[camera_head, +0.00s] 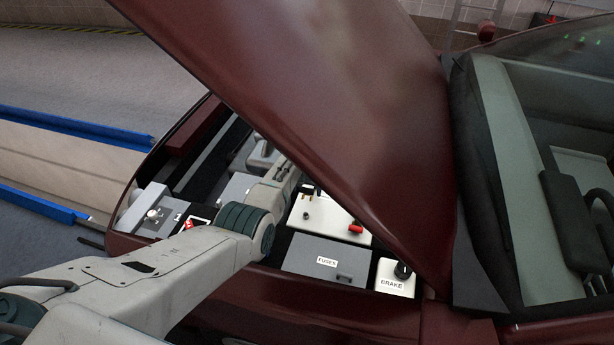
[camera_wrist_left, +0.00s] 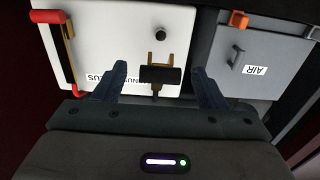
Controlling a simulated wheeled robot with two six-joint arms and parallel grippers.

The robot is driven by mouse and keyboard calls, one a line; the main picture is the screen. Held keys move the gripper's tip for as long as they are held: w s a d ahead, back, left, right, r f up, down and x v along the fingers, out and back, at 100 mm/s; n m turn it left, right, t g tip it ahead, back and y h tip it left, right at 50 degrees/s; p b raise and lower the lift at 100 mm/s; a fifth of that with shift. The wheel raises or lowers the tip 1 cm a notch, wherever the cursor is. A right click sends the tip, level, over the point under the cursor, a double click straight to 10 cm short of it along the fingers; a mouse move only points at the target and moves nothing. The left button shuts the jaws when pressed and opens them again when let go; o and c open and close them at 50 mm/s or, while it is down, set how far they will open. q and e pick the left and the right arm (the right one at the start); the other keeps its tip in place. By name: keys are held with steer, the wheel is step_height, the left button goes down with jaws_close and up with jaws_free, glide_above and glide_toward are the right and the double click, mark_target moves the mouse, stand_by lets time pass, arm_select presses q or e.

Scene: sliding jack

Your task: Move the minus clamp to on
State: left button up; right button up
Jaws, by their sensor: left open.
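The minus clamp (camera_wrist_left: 160,75) is a black bar with a brass fork on its far side, on the white battery (camera_wrist_left: 102,38). A dark terminal post (camera_wrist_left: 160,33) stands a little beyond the fork, apart from it. My left gripper (camera_wrist_left: 159,70) is open, its two blue fingers on either side of the black bar, with a gap on each side. In the head view the battery (camera_head: 328,216) shows under the raised hood, and my left arm reaches in beside it. The clamp's dark part (camera_head: 308,189) is partly hidden there. My right gripper is not in view.
The red plus clamp (camera_wrist_left: 48,17) lies at the battery's left edge. A grey AIR box (camera_wrist_left: 262,50) with an orange part stands to the right. The head view shows the raised hood (camera_head: 330,110) close above my arm, a FUSES box (camera_head: 318,256) and a BRAKE reservoir (camera_head: 394,281).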

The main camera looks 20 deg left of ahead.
arm_select(q)
step_height(320, 180, up, 10)
steer(key=b, duration=0.2)
steer(key=shift+s, duration=0.2)
steer(key=shift+d, duration=0.1)
